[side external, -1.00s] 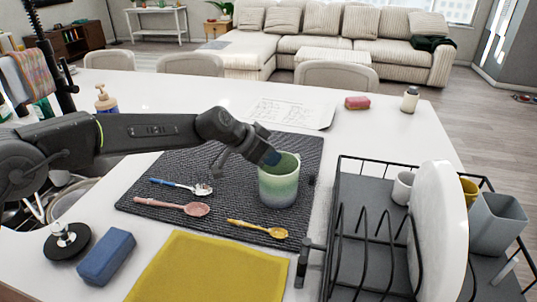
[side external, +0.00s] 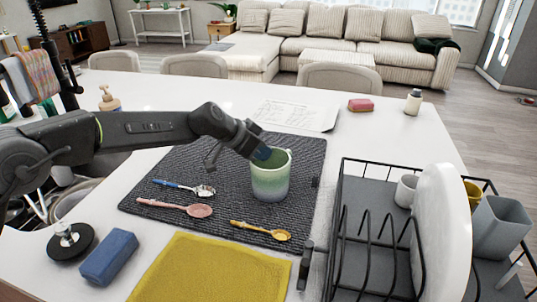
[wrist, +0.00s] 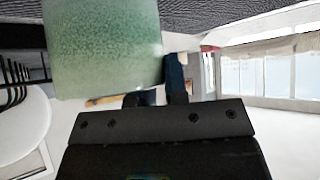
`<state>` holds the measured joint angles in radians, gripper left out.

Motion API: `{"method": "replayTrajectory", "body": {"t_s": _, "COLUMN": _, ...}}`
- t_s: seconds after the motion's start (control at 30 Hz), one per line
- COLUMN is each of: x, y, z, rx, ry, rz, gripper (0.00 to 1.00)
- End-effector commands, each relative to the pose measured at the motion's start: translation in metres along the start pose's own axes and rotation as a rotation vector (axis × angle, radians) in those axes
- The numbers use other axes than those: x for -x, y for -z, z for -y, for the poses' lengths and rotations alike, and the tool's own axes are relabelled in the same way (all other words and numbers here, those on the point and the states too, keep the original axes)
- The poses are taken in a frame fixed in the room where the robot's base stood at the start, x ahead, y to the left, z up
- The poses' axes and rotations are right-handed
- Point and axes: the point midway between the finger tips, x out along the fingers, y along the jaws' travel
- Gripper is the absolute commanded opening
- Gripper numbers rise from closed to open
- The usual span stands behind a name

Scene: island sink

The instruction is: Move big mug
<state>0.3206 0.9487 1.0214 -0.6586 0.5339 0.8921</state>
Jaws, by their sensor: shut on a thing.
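The big mug (side external: 270,178), pale green fading to lighter at the base, is upright over the dark ribbed mat (side external: 228,158). My gripper (side external: 264,154) comes in from the left and is shut on the mug's upper left rim. I cannot tell whether the mug's base touches the mat. In the wrist view the mug (wrist: 102,48) fills the upper left, close to the fingers (wrist: 165,85). Part of the mug's rim is hidden by the gripper.
A blue-handled utensil (side external: 184,187), a pink spoon (side external: 175,206) and a yellow spoon (side external: 261,230) lie on the mat. A yellow cloth (side external: 210,268) is in front. A black dish rack (side external: 345,235) with a white plate (side external: 441,230) stands at right.

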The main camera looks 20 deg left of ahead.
Motion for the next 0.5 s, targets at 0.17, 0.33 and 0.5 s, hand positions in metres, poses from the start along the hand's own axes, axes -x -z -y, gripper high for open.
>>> {"method": "replayTrajectory", "body": {"t_s": 0.17, "x": 0.003, "y": -0.006, "z": 0.022, "rx": 0.000, "ry": 0.003, "rz": 0.004, "gripper": 0.00}}
{"method": "replayTrajectory", "body": {"t_s": 0.33, "x": 0.006, "y": -0.010, "z": 0.041, "rx": 0.001, "ry": 0.002, "rz": 0.005, "gripper": 0.00}}
{"method": "replayTrajectory", "body": {"t_s": 0.5, "x": 0.010, "y": -0.013, "z": 0.060, "rx": 0.000, "ry": 0.002, "rz": 0.005, "gripper": 0.00}}
